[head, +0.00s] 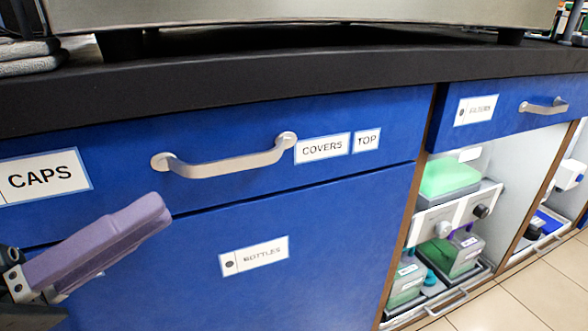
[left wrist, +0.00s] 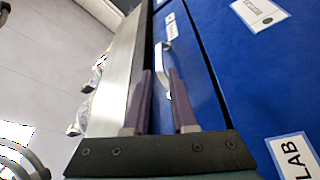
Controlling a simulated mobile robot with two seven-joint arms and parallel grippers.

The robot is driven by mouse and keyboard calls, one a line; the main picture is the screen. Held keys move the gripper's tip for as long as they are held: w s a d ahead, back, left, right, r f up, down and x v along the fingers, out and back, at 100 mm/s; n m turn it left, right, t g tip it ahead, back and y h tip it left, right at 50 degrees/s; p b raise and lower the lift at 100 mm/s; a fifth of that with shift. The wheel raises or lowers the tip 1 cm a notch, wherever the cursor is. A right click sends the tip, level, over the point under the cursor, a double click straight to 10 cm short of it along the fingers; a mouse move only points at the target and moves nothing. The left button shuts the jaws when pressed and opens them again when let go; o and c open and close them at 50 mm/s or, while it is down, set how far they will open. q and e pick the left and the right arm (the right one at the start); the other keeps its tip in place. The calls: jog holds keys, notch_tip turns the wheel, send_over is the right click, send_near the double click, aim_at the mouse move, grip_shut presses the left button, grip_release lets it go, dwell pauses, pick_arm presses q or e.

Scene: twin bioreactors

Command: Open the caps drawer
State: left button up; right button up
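The caps drawer (head: 240,115) is a wide blue front under the black counter, with a CAPS label (head: 45,175) on its left part. It sits shut. Its grey bar handle (head: 223,160) is at the middle of the front, beside the COVERS label (head: 322,148). My left gripper (head: 150,212) has purple fingers and is below and left of the handle, apart from it. In the left wrist view the gripper (left wrist: 160,84) is open and empty, with the handle (left wrist: 161,62) beyond the fingertips, roughly in line with the gap. My right gripper is out of view.
A blue front with a BOTTLES label (head: 253,256) is below the drawer. The black counter edge (head: 220,78) juts above it. To the right are another drawer (head: 500,110) and open shelves with green-filled boxes (head: 450,177). Tiled floor (head: 540,290) is free at lower right.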

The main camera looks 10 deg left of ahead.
aim_at(232, 164)
pick_arm(q)
jog(key=b+x, duration=0.1)
jog(key=x, duration=0.8)
jog(key=shift+w+d+r+b, duration=0.2)
jog(key=shift+d+b, duration=0.05)
jog(key=shift+b, duration=0.15)
grip_shut()
dwell(0.9)
